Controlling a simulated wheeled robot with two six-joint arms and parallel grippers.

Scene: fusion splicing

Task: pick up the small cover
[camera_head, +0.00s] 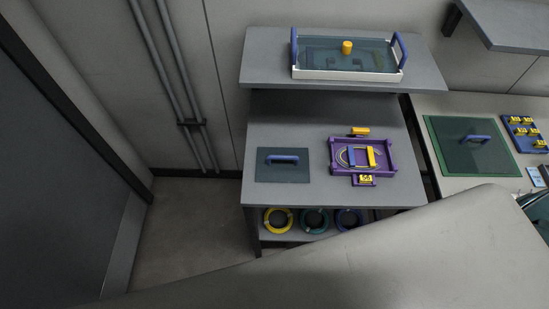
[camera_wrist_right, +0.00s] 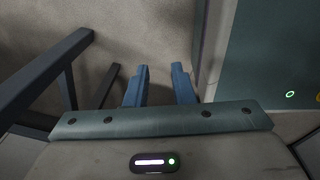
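A small dark cover plate (camera_head: 282,173) with a blue bar handle (camera_head: 282,158) lies flat on the left side of the middle grey table. A larger dark green cover plate (camera_head: 474,158), also with a blue handle, lies on the bench to the right. In the right wrist view, the two blue fingers of my right gripper (camera_wrist_right: 160,68) are apart with nothing between them, above the floor near furniture. Neither cover shows clearly in that view. My left gripper is not in view.
A purple tray (camera_head: 386,173) with yellow and blue parts sits right of the small cover. A shelf above holds a clear-lidded white tray (camera_head: 346,75). Coloured rings (camera_head: 314,219) lie on a lower shelf. A large pale grey shape (camera_head: 400,265) blocks the lower right foreground.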

